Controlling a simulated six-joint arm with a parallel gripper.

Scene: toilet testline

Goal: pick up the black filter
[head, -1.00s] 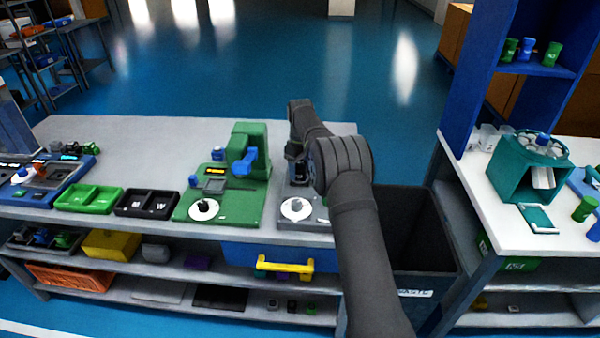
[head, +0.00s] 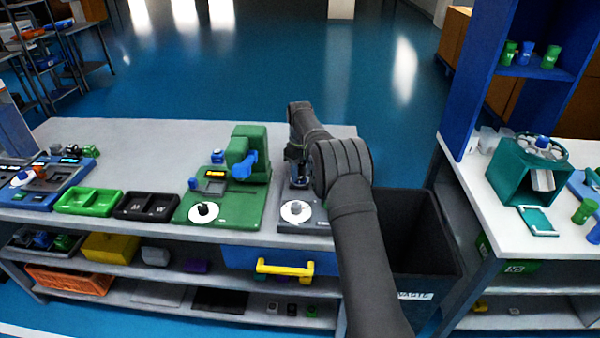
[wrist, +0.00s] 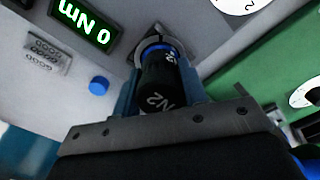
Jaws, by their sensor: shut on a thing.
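The black filter (wrist: 158,88) is a dark cylinder with a white "N2" mark and a blue ring at its far end. In the wrist view it sits between the two blue-grey fingers of my gripper (wrist: 160,92), which is shut on it. Its far end meets a grey metal collar on the grey test station (wrist: 205,50). I cannot tell whether it is seated in the collar. In the head view the station (head: 318,226) is partly behind my arm, and the filter cannot be made out clearly there.
The station has a lit display (wrist: 88,28) reading "0 Nm" and a blue button (wrist: 99,85). A green station (head: 235,208) stands just left of it. A black waste bin (head: 415,225) is to the right. Green (head: 90,201) and black (head: 147,206) trays lie further left.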

